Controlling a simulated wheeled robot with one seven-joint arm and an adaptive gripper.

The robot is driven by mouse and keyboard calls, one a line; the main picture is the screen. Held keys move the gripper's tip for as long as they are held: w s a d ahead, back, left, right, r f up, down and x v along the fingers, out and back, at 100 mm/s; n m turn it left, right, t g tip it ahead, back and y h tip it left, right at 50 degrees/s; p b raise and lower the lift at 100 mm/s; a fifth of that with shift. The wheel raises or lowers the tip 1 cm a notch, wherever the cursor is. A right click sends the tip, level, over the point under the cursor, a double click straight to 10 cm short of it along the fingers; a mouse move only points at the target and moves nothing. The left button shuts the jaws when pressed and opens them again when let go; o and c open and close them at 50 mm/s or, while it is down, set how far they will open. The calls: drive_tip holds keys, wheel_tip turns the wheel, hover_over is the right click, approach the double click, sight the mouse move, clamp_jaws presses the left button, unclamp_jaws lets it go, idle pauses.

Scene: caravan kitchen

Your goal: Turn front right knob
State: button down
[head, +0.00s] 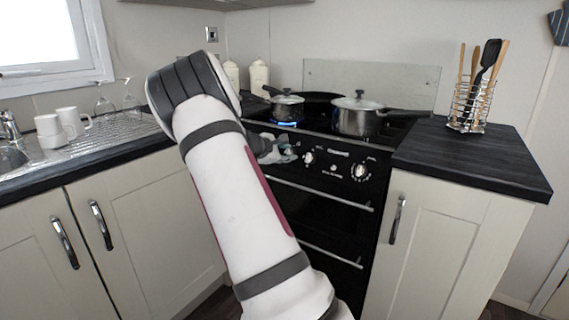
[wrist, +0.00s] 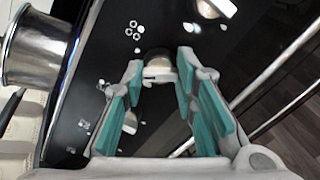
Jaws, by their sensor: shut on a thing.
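The black cooker's front panel (wrist: 95,110) carries silver-white knobs. In the wrist view one knob (wrist: 158,65) sits between the fingertips of my gripper (wrist: 160,68), which is shut on it with its teal-padded fingers on either side. Another knob (wrist: 217,7) shows at the top edge, and a further one (wrist: 130,122) shows partly behind a finger. In the head view my gripper (head: 284,152) is at the left part of the panel and hides the knob it holds. Two knobs, a nearer one (head: 308,157) and a far right one (head: 359,170), are clear of it.
A lidded pot (head: 358,118) stands on the hob's right side. A smaller pot (head: 287,106) stands over a blue flame (head: 286,124) at left. Oven handles (head: 320,194) run below the panel. Dark worktops flank the cooker; a utensil rack (head: 469,106) stands on the right one.

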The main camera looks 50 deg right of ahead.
drive_tip(key=m+b, duration=0.1)
drive_tip(key=b, duration=0.1)
drive_tip(key=m+b, duration=0.2)
drive_tip(key=shift+f+m, duration=0.25)
drive_tip(key=shift+m, duration=0.05)
drive_tip(key=m+b, duration=0.2)
drive_tip(key=b, duration=0.1)
drive_tip(key=shift+r+m, duration=0.1)
drive_tip(key=shift+m, duration=0.3)
drive_tip(key=shift+a, duration=0.1)
drive_tip(key=c, duration=1.3)
unclamp_jaws()
drive_tip(key=shift+r, duration=0.1)
drive_tip(key=v, duration=1.2)
